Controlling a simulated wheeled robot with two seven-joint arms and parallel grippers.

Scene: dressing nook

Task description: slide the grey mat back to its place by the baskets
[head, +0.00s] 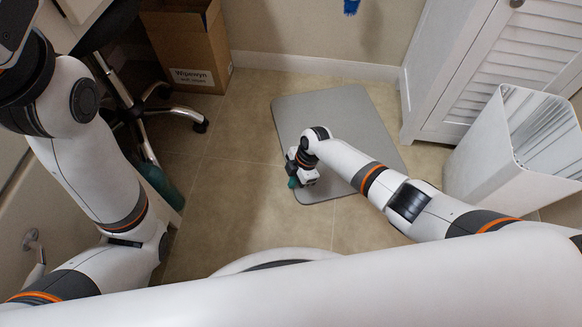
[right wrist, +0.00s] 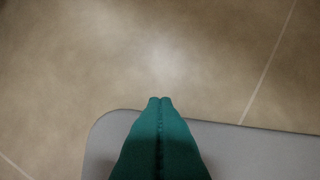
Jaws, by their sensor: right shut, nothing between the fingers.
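The grey mat (head: 345,112) lies flat on the tiled floor in the middle of the head view, with rounded corners and turned a little. My right arm reaches over it from the right. My right gripper (head: 292,183) is shut and empty, at the mat's left edge near its front left corner. In the right wrist view the shut green fingertips (right wrist: 160,100) overlap the edge of the mat (right wrist: 255,150), near a rounded corner. I cannot tell whether they touch it. No baskets are clearly seen. My left arm is at the left; its gripper is not seen.
A cardboard box (head: 188,45) stands at the back left beside a wheeled chair base (head: 140,110). A white louvred cabinet (head: 455,65) stands at the back right. A white open bin (head: 490,150) is right of the mat. Floor left of the mat (head: 235,130) is clear.

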